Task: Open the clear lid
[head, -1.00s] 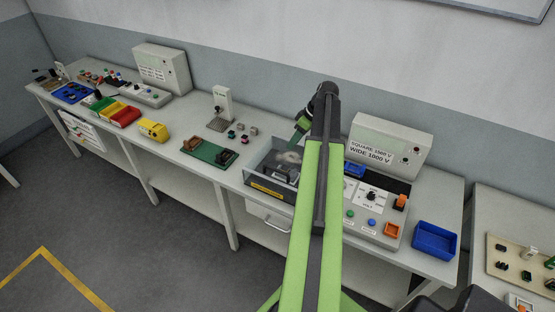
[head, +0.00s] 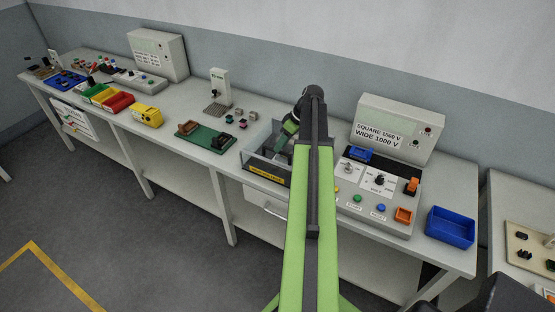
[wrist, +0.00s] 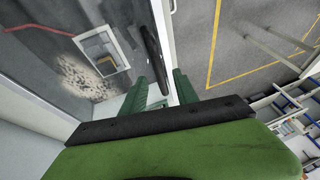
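The clear-walled box (head: 261,168) with a yellow label stands on the bench, partly hidden behind my arm. In the wrist view, the see-through panel that looks like the clear lid (wrist: 45,75) fills the left side. A black curved handle (wrist: 151,45) runs along its right edge. My gripper (wrist: 163,82) has its two green fingers apart, one on either side of the handle's lower end. I cannot tell whether they touch it. In the head view my gripper is at the box, its fingertips hidden. The lid's angle is unclear there.
A control panel (head: 345,206) with knobs and buttons stands right of the box, with a blue tray (head: 451,228) beyond it. A grey display box (head: 397,130) is behind. A green board (head: 207,139) with parts lies left of the box. Floor in front is clear.

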